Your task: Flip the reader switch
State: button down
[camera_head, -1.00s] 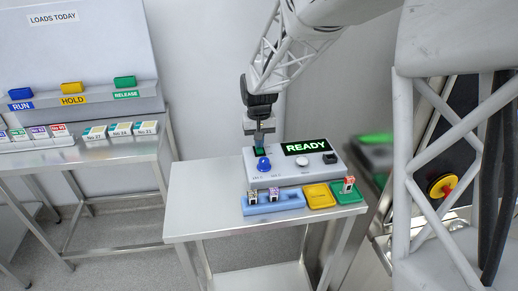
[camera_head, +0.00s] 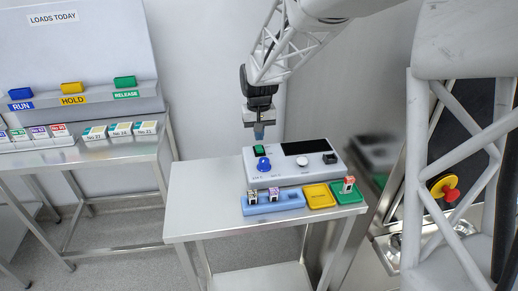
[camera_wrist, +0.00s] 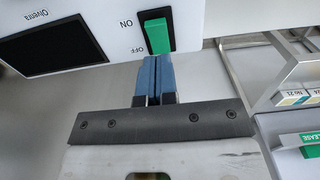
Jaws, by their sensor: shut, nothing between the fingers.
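The reader (camera_head: 292,175) is a grey console on the steel table. Its switch (camera_head: 260,149) is a green rocker at the console's back left. In the wrist view the switch (camera_wrist: 157,37) sits in a black frame beside the words ON and OFF. The reader's display (camera_head: 304,147) is dark; it also shows black in the wrist view (camera_wrist: 50,45). My gripper (camera_head: 259,136) is shut and empty, just above the switch and apart from it. Its blue fingertips (camera_wrist: 154,62) point toward the switch.
The console also has a blue knob (camera_head: 263,164) and a white round button (camera_head: 301,161). Another bench (camera_head: 90,155) stands left.

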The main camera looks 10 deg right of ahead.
aim_at(260, 149)
jog(key=shift+r, duration=2)
jog(key=shift+s+d+r, duration=0.15)
jog(key=shift+s+r, duration=0.15)
jog(key=shift+s, duration=0.25)
jog(key=s+d+r+t, duration=0.1)
jog(key=s+d, duration=0.1)
jog(key=s, duration=1.5)
jog(key=s+d+r+t, duration=0.1)
jog(key=s+d+r, duration=0.1)
jog(key=s, duration=1.6)
jog(key=shift+s+d+r+t, duration=0.25)
jog(key=shift+s+d+t, duration=0.05)
jog(key=shift+d, duration=0.1)
